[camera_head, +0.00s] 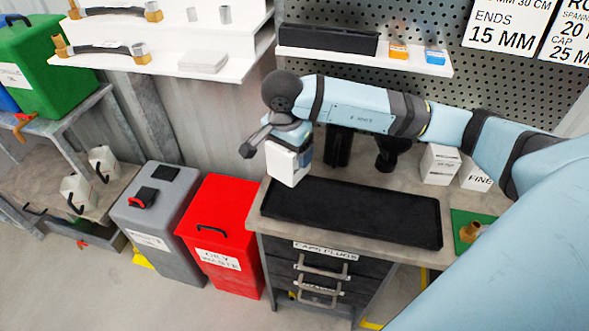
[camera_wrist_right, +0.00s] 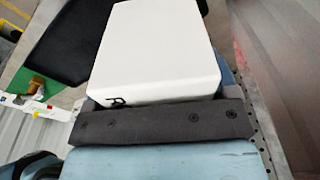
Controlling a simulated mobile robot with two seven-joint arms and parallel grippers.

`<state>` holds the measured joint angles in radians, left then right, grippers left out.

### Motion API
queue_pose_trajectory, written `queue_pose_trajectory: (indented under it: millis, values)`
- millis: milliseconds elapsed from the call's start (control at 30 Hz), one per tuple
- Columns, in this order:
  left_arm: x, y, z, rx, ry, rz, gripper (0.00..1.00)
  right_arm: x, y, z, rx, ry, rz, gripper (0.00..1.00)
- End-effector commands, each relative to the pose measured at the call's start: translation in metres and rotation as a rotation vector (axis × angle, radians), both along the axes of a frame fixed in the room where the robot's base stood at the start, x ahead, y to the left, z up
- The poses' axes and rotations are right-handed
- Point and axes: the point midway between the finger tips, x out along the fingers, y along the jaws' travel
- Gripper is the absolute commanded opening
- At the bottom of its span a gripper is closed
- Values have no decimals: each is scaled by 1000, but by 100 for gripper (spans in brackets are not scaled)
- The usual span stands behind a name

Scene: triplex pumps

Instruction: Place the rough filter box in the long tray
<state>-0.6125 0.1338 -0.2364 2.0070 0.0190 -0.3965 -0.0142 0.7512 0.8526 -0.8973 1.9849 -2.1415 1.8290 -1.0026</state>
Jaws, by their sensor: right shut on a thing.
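A white box (camera_head: 287,164), which I take for the rough filter box, is held in my right gripper (camera_head: 284,142). It hangs tilted above the bench at the left end of the long tray. In the right wrist view the white box (camera_wrist_right: 155,50) fills the space beyond the dark gripper bar (camera_wrist_right: 160,122). Only a small black mark like a letter shows on it; its full label is hidden. The long black tray (camera_head: 350,232) lies empty on the bench top. My left gripper is out of view.
White boxes (camera_head: 440,165), one labelled FINE (camera_head: 476,177), stand at the bench's back right. A green mat (camera_head: 465,240) with a brass fitting lies right of the tray. A red bin (camera_head: 218,230) and a grey bin (camera_head: 155,215) stand left. A shelf (camera_head: 365,57) hangs behind.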

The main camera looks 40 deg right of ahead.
Motion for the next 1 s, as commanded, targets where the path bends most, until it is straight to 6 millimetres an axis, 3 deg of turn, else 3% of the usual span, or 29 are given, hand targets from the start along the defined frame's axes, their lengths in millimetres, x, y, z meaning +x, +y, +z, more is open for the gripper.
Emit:
queue_pose_trajectory:
  millis: [100, 200, 467, 633, 1000]
  values:
    - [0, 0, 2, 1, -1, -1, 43, -1, 0, -29, 2, 4, 1, 47]
    - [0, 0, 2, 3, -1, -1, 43, -1, 1, -45, 1, 3, 0, 47]
    - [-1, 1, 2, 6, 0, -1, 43, 0, 0, -65, 1, 1, 1, 47]
    - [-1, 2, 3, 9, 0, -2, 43, 0, 1, -91, 2, 1, -1, 47]
    - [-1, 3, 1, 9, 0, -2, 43, 0, 0, -100, 1, -2, 0, 47]
